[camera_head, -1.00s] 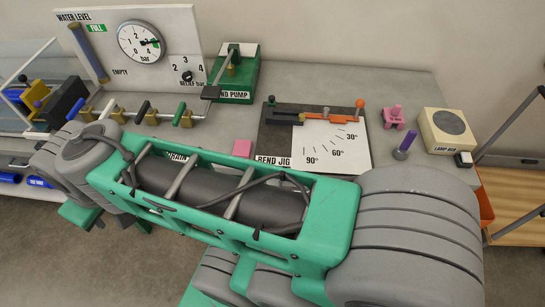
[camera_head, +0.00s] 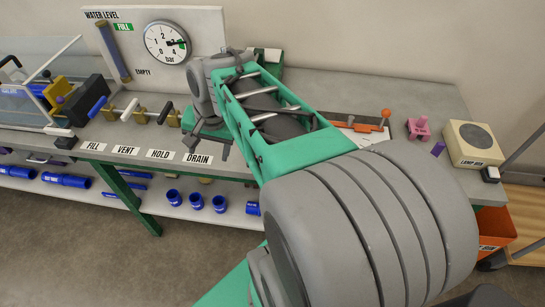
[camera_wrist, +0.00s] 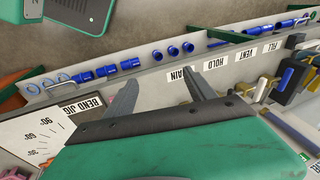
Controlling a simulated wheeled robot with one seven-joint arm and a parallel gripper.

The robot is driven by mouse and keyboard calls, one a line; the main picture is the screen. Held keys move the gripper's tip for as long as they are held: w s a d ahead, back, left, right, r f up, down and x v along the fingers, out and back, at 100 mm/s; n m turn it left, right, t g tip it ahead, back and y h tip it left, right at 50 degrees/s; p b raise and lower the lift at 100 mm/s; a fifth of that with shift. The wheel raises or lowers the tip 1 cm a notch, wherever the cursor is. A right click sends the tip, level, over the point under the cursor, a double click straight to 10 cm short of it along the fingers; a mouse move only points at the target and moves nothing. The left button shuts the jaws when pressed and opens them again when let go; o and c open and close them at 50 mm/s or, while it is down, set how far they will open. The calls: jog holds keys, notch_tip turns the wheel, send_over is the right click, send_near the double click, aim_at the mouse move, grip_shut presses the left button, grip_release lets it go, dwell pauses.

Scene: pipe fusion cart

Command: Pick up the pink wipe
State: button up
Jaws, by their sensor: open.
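The pink wipe does not show in either current view. A second ago the head view showed a flat pink square on the bench just left of the bend jig, a place now behind my arm. My gripper (camera_head: 207,146) is over the bench's front part, just above the DRAIN label, in the head view. In the wrist view my gripper (camera_wrist: 163,88) has its two fingers apart with nothing between them, pointing towards the bench's front edge near the DRAIN label.
The valve row (camera_head: 146,116) is left of my gripper. The bend jig (camera_wrist: 40,130) shows in the wrist view. A pink peg stand (camera_head: 418,128) and the lamp box (camera_head: 473,143) stand at the right. Blue fittings (camera_head: 197,201) sit on the lower shelf.

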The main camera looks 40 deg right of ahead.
jog(key=shift+o, duration=1.4)
jog(key=d+f+m+b, duration=0.1)
jog(key=d+f+m, duration=0.3)
jog(key=d+m, duration=0.1)
jog(key=d+f+m+y, duration=0.1)
jog(key=d+f+m, duration=0.2)
jog(key=d+m, duration=0.2)
jog(key=shift+w+d+f+m+g+b, duration=0.3)
jog(key=shift+w+d+f+b, duration=0.1)
jog(key=shift+d, duration=0.75)
jog(key=o, duration=0.3)
jog(key=s+d+f+m+y, duration=0.1)
jog(key=s+d+f+m, duration=0.1)
jog(key=d+m, duration=0.5)
jog(key=shift+s+d+t, duration=0.4)
jog(key=shift+s+d, duration=0.05)
jog(key=shift+d, duration=0.55)
jog(key=shift+m, duration=0.4)
jog(key=x, duration=0.7)
jog(key=shift+w+a+f+p, duration=0.1)
jog(key=shift+a+f+p, duration=0.1)
jog(key=shift+p, duration=0.2)
